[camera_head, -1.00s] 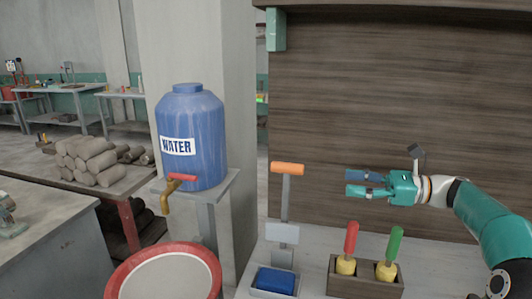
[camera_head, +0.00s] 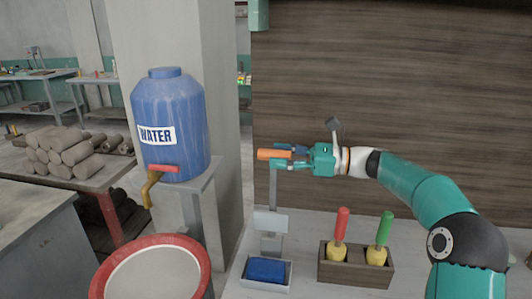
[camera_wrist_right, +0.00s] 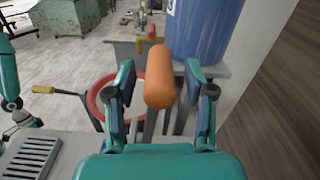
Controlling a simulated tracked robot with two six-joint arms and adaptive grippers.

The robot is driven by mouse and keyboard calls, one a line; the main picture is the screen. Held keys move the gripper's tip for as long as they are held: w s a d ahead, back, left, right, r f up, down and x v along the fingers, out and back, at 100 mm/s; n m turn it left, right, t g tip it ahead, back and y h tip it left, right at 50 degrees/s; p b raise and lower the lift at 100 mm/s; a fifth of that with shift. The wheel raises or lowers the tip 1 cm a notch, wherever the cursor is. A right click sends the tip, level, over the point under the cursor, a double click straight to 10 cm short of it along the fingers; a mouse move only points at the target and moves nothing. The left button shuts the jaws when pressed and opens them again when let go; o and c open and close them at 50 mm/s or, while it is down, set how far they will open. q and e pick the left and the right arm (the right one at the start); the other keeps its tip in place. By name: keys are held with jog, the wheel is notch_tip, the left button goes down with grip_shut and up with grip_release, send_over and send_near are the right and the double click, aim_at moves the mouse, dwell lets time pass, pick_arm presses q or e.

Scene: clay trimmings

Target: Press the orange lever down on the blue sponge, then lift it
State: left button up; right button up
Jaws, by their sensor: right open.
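The orange lever (camera_head: 272,154) is a horizontal orange grip on top of an upright grey post. The blue sponge (camera_head: 267,270) lies in a small grey tray below the post. My right gripper (camera_head: 293,157) is open at the right end of the orange grip. In the right wrist view the orange lever (camera_wrist_right: 159,77) lies between the two spread fingers, with a gap on each side. My left gripper is not in view in the head view. Part of a teal arm shows at the left edge of the right wrist view, its gripper not clear.
A wooden holder (camera_head: 357,268) with a red-handled and a green-handled tool stands right of the sponge. A blue water barrel (camera_head: 171,112) with a tap stands on a stand at left, above a red-rimmed bucket (camera_head: 205,272). A wooden panel rises behind.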

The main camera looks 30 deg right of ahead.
aim_at(266, 155)
jog(key=shift+x, duration=2)
grip_shut()
jog(key=shift+d, duration=0.1)
